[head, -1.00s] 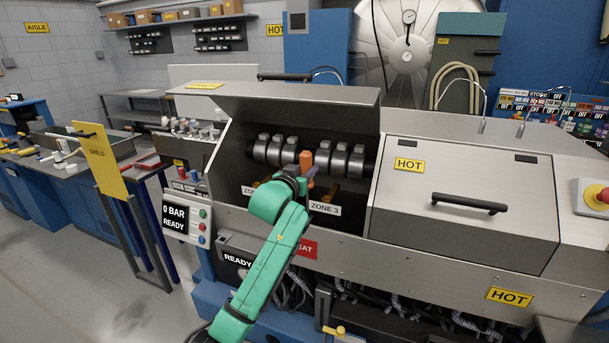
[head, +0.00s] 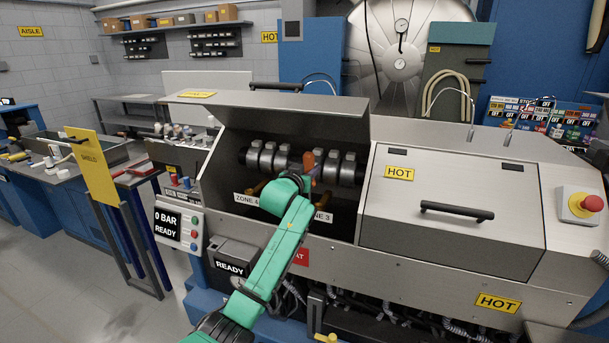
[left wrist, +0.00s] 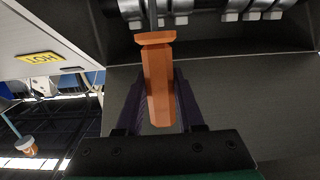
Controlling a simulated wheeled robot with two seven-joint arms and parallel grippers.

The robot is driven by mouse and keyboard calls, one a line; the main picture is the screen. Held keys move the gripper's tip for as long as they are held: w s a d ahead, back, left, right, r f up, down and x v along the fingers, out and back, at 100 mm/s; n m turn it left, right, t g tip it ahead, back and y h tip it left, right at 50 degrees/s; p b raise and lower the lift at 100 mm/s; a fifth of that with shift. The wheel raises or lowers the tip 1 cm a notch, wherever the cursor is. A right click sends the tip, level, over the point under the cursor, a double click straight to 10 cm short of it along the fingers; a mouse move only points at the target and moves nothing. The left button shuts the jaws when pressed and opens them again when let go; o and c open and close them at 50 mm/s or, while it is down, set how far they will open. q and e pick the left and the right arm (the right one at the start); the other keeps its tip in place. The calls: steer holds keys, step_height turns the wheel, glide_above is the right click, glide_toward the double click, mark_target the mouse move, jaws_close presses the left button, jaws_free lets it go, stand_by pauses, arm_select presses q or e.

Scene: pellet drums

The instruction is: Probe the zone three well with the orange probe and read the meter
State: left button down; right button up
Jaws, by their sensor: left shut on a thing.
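The orange probe (head: 308,161) is upright in front of the banded barrel (head: 350,168) inside the open guard. My left gripper (head: 314,173) is shut on it, mostly hidden behind my green wrist. In the left wrist view the probe (left wrist: 158,85) sits between my purple fingers, its thin shaft running up between two bands. Whether its tip is in the well cannot be told. The ZONE 3 label (head: 323,216) is partly covered by my arm. A small box with a READY display (head: 230,266) stands in front of the machine. My right gripper is not in view.
The raised guard lid (head: 290,105) overhangs the opening. A closed HOT cover (head: 450,190) with a black handle is on the right. A 0 BAR READY panel (head: 167,225) and a yellow SHIELD board (head: 90,175) stand on the left. The ZONE 4 label (head: 246,199) is left of my wrist.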

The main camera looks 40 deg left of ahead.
arm_select(q)
steer(key=f+b+x, duration=0.1)
steer(key=b+x, duration=0.3)
steer(key=x, duration=0.5)
steer(key=shift+f, duration=0.25)
steer(key=shift+p, duration=0.3)
stand_by(0.5)
step_height(320, 180, down, 4)
steer(key=b, duration=0.3)
steer(key=shift+f, duration=0.2)
stand_by(0.8)
steer(key=shift+r, duration=0.1)
stand_by(0.4)
